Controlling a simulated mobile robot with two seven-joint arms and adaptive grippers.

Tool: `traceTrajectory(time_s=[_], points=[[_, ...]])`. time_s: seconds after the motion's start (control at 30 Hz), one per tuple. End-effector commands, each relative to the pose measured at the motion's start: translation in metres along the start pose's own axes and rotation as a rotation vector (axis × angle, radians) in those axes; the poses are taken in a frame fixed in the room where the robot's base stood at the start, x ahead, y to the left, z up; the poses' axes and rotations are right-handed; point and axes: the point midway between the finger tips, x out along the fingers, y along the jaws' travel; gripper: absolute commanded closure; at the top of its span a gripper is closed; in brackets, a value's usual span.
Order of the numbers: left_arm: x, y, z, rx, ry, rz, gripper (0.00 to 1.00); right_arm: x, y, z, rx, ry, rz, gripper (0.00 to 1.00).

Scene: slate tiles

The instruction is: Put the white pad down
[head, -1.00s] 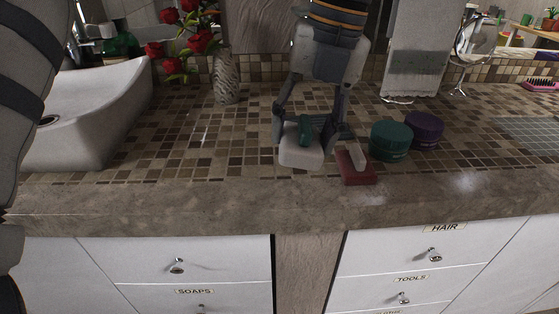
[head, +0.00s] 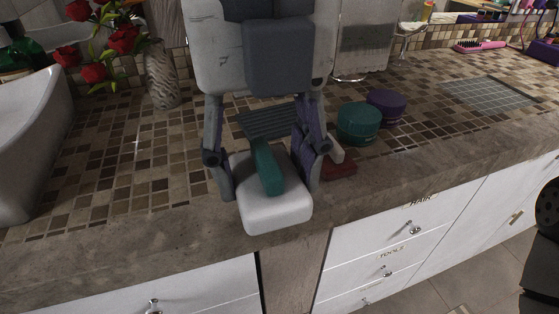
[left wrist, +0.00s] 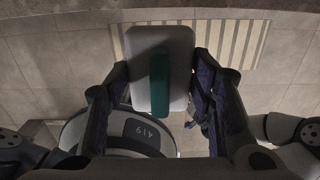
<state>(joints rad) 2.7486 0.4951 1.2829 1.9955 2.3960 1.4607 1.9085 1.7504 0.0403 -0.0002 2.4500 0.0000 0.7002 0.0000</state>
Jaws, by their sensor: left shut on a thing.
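The white pad (head: 272,207) is a pale block with rounded corners and a green handle (head: 267,167) on top. My left gripper (head: 262,172) is shut on it, with one finger at each side. In the head view the pad overlaps the counter's front edge. In the left wrist view the pad (left wrist: 160,70) hangs over floor, with the gripper fingers on both sides. The pad's underside is hidden.
The mosaic-tiled counter (head: 110,185) has free room to the left. Right of the gripper are a dark red block (head: 340,170) with a pale piece on it, a green jar (head: 358,124) and a purple jar (head: 386,106). A vase of roses (head: 161,75) stands behind left.

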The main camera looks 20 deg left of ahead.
Motion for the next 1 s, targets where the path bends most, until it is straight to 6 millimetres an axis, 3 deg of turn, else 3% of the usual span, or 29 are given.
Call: traceTrajectory(time_s=[0.03, 0.2, 0.3, 0.47, 0.6, 0.7, 0.93, 0.97, 1.0], points=[[0.019, -0.006, 0.017, -0.006, 0.025, 0.011, 0.73, 0.014, 0.0, 0.009, 0.0, -0.041, 0.002, 0.6], [0.045, -0.023, 0.069, -0.006, 0.023, 0.012, 0.73, 0.033, 0.001, 0.021, -0.001, -0.094, 0.004, 0.6], [0.066, -0.027, 0.086, -0.002, 0.02, 0.013, 0.73, 0.041, 0.001, 0.025, -0.002, -0.116, 0.005, 0.6], [0.081, -0.032, 0.101, -0.003, 0.013, 0.008, 0.73, 0.046, 0.002, 0.028, -0.002, -0.128, 0.006, 0.6], [0.105, -0.037, 0.118, -0.003, 0.014, 0.01, 0.73, 0.054, 0.002, 0.032, -0.003, -0.147, 0.007, 0.6], [0.114, -0.036, 0.116, -0.001, 0.004, 0.004, 0.77, 0.041, 0.002, 0.025, -0.003, -0.115, 0.006, 0.6], [0.123, -0.036, 0.116, -0.001, 0.006, 0.004, 0.77, 0.041, 0.001, 0.025, -0.002, -0.115, 0.006, 0.6], [0.123, -0.036, 0.116, -0.001, 0.006, 0.004, 0.48, 0.041, 0.001, 0.025, -0.002, -0.115, 0.006, 0.6], [0.123, -0.036, 0.116, -0.001, 0.007, 0.004, 0.39, 0.041, 0.001, 0.025, -0.002, -0.115, 0.006, 0.6]])
